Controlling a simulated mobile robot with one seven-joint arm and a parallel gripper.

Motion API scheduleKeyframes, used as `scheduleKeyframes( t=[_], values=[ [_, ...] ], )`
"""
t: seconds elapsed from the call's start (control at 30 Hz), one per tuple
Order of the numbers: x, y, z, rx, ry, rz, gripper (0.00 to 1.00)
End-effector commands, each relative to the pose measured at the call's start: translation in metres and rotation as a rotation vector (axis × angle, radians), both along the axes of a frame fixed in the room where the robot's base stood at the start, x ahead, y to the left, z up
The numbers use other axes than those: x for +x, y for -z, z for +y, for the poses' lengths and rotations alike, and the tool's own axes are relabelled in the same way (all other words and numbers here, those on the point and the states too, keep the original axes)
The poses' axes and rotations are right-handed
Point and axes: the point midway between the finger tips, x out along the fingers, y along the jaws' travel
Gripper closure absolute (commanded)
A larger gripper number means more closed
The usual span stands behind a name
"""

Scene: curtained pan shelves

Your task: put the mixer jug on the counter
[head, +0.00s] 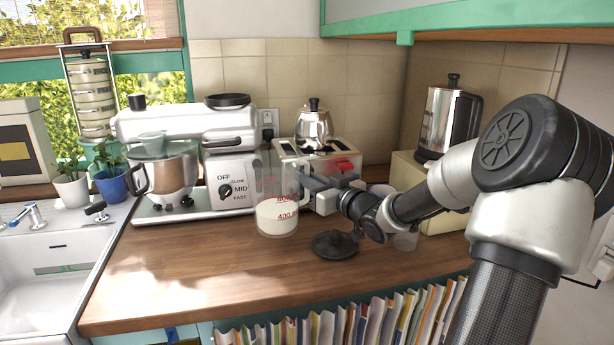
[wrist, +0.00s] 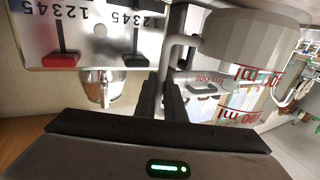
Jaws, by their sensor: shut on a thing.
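The mixer jug (head: 277,212) is clear, with red markings, a handle on its right side and white contents at the bottom. It is upright in front of the stand mixer, at or just above the wooden counter (head: 200,265); I cannot tell if its base touches. My gripper (head: 308,186) reaches in from the right and is shut on the jug's handle. In the wrist view the jug (wrist: 250,42) appears turned over at upper right, with its handle between my fingers (wrist: 162,95).
A stand mixer (head: 235,180) is behind the jug. A toaster (head: 335,165) with a kettle on top is behind my gripper. A black lid (head: 335,244) lies on the counter to the jug's right. The counter's front left is clear, beside the sink (head: 50,270).

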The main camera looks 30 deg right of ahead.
Motion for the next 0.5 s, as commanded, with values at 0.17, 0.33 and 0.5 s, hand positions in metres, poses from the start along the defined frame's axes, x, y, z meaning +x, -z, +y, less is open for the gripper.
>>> scheduleKeyframes(
  t=[0.17, 0.33, 0.5],
  values=[
    [0.001, 0.02, 0.001, 0.003, -0.001, -0.006, 1.0],
    [0.001, 0.036, 0.001, 0.003, -0.002, -0.006, 1.0],
    [0.001, 0.046, 0.001, 0.003, -0.002, -0.006, 1.0]
  ],
)
